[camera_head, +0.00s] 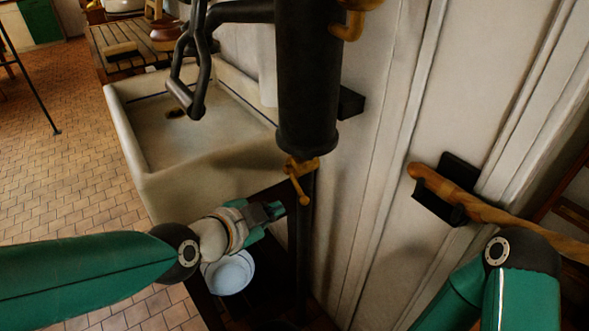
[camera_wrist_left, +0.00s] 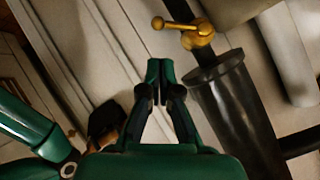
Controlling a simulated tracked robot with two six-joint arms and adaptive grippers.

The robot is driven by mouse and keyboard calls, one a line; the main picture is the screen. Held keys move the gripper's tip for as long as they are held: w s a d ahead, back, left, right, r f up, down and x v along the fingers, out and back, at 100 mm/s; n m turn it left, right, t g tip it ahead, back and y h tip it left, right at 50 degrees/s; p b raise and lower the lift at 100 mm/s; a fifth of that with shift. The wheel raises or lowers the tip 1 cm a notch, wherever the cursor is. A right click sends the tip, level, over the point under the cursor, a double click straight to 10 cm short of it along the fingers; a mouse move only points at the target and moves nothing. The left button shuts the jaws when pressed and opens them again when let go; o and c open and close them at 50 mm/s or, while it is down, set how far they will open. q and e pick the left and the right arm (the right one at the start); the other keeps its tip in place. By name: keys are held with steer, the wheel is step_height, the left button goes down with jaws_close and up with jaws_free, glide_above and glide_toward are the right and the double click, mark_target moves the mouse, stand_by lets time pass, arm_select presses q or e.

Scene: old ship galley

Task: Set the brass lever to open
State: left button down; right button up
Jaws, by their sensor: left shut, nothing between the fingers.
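The brass lever (camera_head: 298,190) hangs down at a slant from a brass fitting under the black pump cylinder (camera_head: 307,90) in the head view. In the left wrist view the brass lever (camera_wrist_left: 176,24) sticks out sideways, with a ball at its end. My left gripper (camera_head: 281,209) is shut and empty, just left of and slightly below the lever's end in the head view. In the left wrist view its closed fingertips (camera_wrist_left: 159,70) are apart from the lever. My right arm comes in at the lower right; its gripper is out of sight.
A stone sink (camera_head: 205,180) stands behind my left gripper, and a pale blue bowl (camera_head: 230,272) is below it. The pump handle (camera_head: 190,85) hangs over the sink. A wooden rod (camera_head: 490,213) rests in a black wall bracket (camera_head: 450,190) at right. A panelled wall (camera_head: 375,190) bounds the right side.

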arm_select(q)
step_height(320, 180, up, 3)
steer(key=b, duration=0.1)
glide_toward(298, 191)
steer(key=shift+m, duration=0.4)
steer(key=w+d, duration=0.2)
steer(key=w+d+f, duration=0.1)
steer(key=w+d, duration=0.1)
steer(key=shift+d+f, duration=0.2)
steer(key=shift+d, duration=0.15)
steer(key=shift+w+a+f, duration=0.3)
steer(key=shift+w+f, duration=0.3)
steer(key=shift+f, duration=0.1)
arm_select(e)
steer(key=shift+f, duration=0.3)
arm_select(q)
steer(key=shift+f+t+b, duration=0.25)
steer(key=shift+t+b, duration=0.15)
steer(key=shift+b, duration=0.2)
arm_select(e)
steer(key=shift+f, duration=0.45)
